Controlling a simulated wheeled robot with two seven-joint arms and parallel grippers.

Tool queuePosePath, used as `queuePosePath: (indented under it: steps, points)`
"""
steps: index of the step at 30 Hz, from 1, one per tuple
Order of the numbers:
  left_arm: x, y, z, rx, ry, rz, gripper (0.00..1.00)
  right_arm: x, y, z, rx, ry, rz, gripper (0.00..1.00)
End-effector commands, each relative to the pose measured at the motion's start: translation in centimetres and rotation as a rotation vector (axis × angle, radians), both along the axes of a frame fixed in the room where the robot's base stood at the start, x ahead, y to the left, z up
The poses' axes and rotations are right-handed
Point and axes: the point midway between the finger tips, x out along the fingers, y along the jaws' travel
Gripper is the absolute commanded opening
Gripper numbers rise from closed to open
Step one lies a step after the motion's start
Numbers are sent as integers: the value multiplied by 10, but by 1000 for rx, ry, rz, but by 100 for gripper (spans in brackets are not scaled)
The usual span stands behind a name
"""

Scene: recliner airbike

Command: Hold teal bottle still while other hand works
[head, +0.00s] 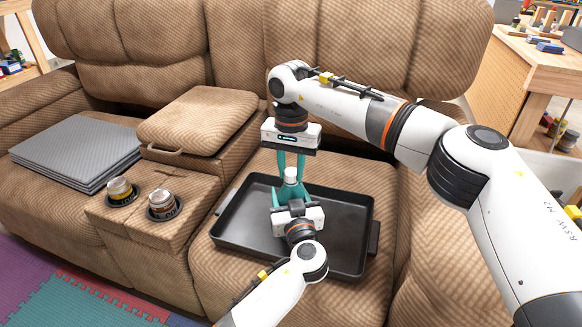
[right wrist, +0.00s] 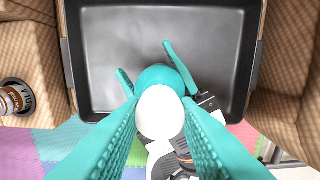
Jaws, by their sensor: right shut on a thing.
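The teal bottle (right wrist: 155,77) with its white cap (head: 291,174) stands upright over the black tray in the head view. Its body is mostly hidden there by my left gripper. My right gripper (head: 291,168) comes down from above, with its teal fingers shut on either side of the white cap; it also shows in the right wrist view (right wrist: 160,105). My left gripper (head: 288,193) reaches in from the front, low over the tray. Its two fingers lie on either side of the bottle's body in the right wrist view (right wrist: 152,63); whether they touch it is unclear.
The black tray (head: 240,228) rests on the brown recliner seat. A console on the left holds two cans (head: 120,189) (head: 162,203) in cup holders. Grey sheets (head: 75,148) are stacked on the left seat. A wooden workbench (head: 540,65) stands at the right.

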Motion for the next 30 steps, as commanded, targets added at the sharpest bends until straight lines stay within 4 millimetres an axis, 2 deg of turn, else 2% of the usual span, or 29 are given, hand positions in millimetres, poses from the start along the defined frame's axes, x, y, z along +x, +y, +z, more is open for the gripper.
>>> queuePosePath:
  steps: [17,30]
  points:
    - [0,0,0,1,1,0,0,0,0,0,0,0,-2,1]
    - [0,0,0,1,1,0,0,0,0,14,0,-1,-2,1]
